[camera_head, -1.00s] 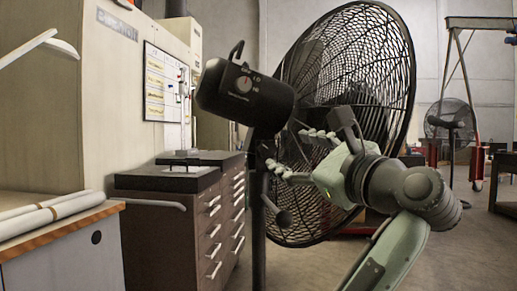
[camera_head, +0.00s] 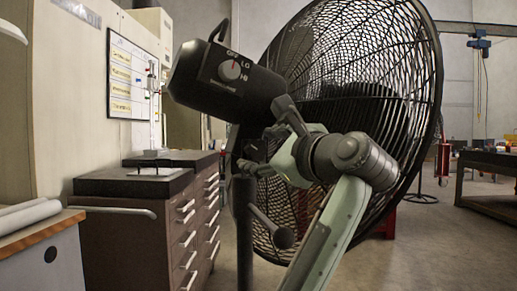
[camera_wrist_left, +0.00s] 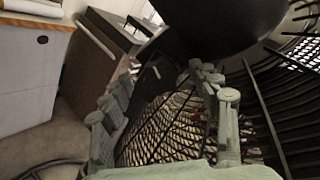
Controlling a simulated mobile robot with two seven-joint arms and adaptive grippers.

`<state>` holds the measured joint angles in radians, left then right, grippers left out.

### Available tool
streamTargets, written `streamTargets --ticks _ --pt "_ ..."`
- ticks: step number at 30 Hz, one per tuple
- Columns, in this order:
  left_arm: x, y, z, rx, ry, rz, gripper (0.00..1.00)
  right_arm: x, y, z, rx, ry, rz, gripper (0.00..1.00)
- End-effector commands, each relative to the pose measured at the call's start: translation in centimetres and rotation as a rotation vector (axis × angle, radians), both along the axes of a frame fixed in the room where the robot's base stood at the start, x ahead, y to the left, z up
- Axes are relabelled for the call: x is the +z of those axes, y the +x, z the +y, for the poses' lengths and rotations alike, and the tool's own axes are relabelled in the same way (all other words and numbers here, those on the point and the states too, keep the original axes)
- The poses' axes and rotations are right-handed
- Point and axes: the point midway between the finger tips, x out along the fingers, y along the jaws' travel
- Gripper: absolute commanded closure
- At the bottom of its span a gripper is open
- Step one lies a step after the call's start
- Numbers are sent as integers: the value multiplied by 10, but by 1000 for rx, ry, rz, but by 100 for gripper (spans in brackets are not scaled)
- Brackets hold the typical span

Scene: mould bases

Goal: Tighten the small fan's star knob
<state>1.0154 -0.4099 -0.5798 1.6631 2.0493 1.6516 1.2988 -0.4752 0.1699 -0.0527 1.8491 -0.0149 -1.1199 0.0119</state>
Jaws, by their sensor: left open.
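A black fan with a large wire cage (camera_head: 345,60) stands close in front of me on a dark pole (camera_head: 244,225). Its motor housing (camera_head: 228,84) carries a dial and a top handle. I cannot make out a star knob clearly; the joint under the housing is dark and partly behind my gripper. My left gripper (camera_head: 250,157) is just below the housing, by the pole top. In the left wrist view its fingers (camera_wrist_left: 162,105) are spread and empty, with the housing (camera_wrist_left: 205,25) close above.
A dark drawer cabinet (camera_head: 175,225) with several handles stands left of the pole. A bench (camera_head: 40,240) with a pale roll on it is at the near left. A dark table (camera_head: 490,172) is at the far right.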

Motion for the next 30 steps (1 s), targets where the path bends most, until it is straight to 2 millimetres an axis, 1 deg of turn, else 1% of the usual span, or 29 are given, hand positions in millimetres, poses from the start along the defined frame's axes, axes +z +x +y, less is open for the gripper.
streamTargets --ticks 4,11,12,24,28,29,30 --pt "0 8 5 -1 0 1 39 -1 0 0 0 1 0 60" --pt "0 9 6 -1 0 1 39 -1 0 1 0 2 0 60" --pt "0 9 6 -1 0 1 40 -1 0 1 0 2 0 60" --pt "0 9 6 0 0 0 89 -1 0 1 0 2 0 60" --pt "1 9 6 -1 10 7 89 1 1 1 2 1 -3 60" --pt "1 9 6 0 17 12 89 -4 -1 -1 2 -1 3 60" --pt "2 9 6 0 30 20 89 -14 -6 -2 5 -4 15 60"
